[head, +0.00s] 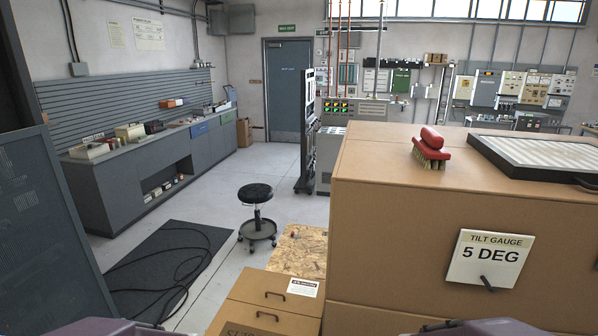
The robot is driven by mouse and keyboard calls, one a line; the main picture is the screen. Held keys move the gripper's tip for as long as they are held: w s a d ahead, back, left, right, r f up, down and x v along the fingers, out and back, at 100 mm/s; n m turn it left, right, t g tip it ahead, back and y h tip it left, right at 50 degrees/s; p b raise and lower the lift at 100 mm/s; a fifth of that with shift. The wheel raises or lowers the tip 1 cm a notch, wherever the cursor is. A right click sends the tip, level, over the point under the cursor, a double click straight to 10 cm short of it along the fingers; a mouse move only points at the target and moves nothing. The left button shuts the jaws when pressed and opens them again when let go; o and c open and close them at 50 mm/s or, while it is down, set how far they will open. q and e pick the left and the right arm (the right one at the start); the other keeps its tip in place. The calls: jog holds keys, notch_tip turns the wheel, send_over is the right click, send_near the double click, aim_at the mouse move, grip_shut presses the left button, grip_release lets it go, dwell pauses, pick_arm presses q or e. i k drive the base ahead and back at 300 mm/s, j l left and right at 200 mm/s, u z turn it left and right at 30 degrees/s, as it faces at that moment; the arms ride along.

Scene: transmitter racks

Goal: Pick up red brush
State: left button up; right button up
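The red brush (432,147) sits on the flat top of a large brown cabinet (385,160) at the right of the head view. It has a red body with a rounded red grip on top and pale bristles below. It lies near the cabinet's front edge, bristles down. Neither gripper shows. Only purple-grey parts of my arms show at the bottom edge, left and right, well below and apart from the brush. Nothing covers the brush.
A black-framed filter panel (545,153) lies right of the brush, with a small gap between them. A tilt gauge plate (488,259) with a dark peg hangs on the cabinet front. A lower brown drawer box (255,300) and a black stool (257,215) stand left.

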aim_at(428, 148)
jog(key=l+z, duration=0.2)
jog(key=z, duration=0.25)
jog(key=l+z, duration=0.2)
jog(key=z, duration=0.2)
